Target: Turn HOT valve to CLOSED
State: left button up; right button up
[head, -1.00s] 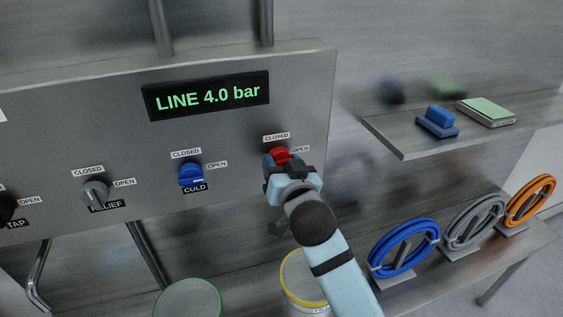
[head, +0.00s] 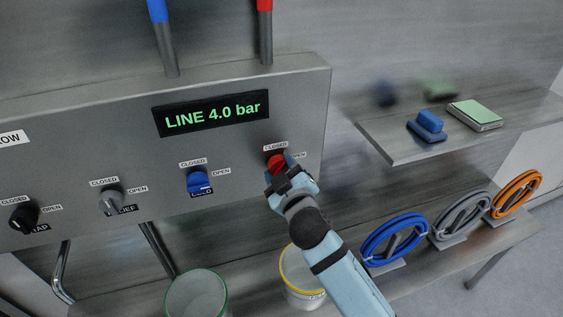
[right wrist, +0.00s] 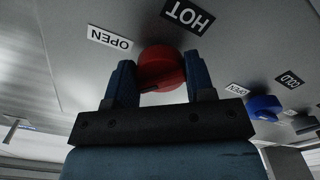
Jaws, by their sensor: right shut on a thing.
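The red HOT valve knob (head: 275,161) is on the right side of the grey panel, with a CLOSED label above it and an OPEN label to its right. In the right wrist view the red knob (right wrist: 162,68) sits between the two blue fingers of my right gripper (right wrist: 157,82), beside the HOT label (right wrist: 188,16) and the OPEN label (right wrist: 110,38). My right gripper (head: 280,172) is shut on the knob and hides part of it in the head view. The knob's exact pointer direction is hard to tell. My left gripper is not in view.
The blue COLD knob (head: 199,181), grey RELIEF knob (head: 111,202) and black TAP knob (head: 24,216) are left along the panel. The display (head: 212,112) reads LINE 4.0 bar. Buckets stand below; a shelf and hose coils (head: 394,240) are on the right.

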jog(key=shift+r+n+p, duration=0.25)
jog(key=shift+n+p, duration=0.3)
jog(key=shift+n, duration=0.45)
jog(key=shift+d+n+p, duration=0.1)
jog(key=shift+n+p, duration=0.65)
jog(key=shift+n, duration=0.45)
jog(key=shift+n+p, duration=0.75)
jog(key=shift+n, duration=0.75)
jog(key=o, duration=0.8)
jog(key=shift+o, duration=0.6)
jog(key=shift+w+f, duration=0.1)
